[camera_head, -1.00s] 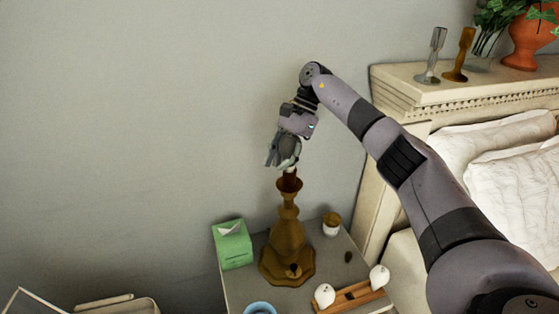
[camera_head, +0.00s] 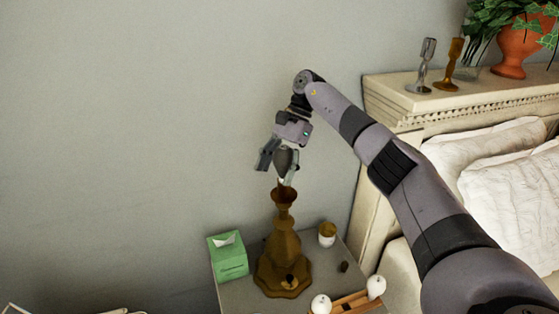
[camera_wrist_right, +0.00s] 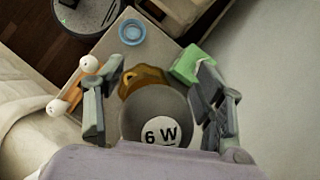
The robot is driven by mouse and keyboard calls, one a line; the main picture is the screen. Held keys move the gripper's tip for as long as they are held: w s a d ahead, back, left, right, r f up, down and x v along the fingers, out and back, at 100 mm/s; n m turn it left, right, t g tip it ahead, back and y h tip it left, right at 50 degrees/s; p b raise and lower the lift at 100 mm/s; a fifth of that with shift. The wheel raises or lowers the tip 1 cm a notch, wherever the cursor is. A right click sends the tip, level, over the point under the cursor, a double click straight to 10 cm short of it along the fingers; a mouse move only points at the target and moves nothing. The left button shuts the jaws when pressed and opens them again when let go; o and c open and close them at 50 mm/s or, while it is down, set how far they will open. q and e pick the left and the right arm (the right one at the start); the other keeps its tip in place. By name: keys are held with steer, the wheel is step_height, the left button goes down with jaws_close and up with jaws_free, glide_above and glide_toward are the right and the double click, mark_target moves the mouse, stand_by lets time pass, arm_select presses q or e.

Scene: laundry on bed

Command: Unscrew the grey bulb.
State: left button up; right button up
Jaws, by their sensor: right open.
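The grey bulb (camera_head: 283,160) is upright at the top of a brown turned lamp (camera_head: 285,245) on the bedside table. In the right wrist view the bulb (camera_wrist_right: 155,108) shows its round end with a white "6 W" label. My right gripper (camera_head: 277,172) is above the lamp, with its fingers spread on either side of the bulb. The wrist view shows gaps between bulb and fingers. The bulb's base at the lamp socket is mostly hidden. My left gripper is in neither view.
On the table (camera_head: 235,293) stand a green tissue box (camera_head: 228,258), a small gold-topped jar (camera_head: 327,235) and a wooden holder (camera_head: 350,302) with white round pieces. A blue bowl (camera_wrist_right: 132,32) shows in the wrist view. The bed headboard (camera_head: 400,95) is at right.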

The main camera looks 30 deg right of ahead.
mark_target(285, 147)
steer(key=shift+v, duration=3.35)
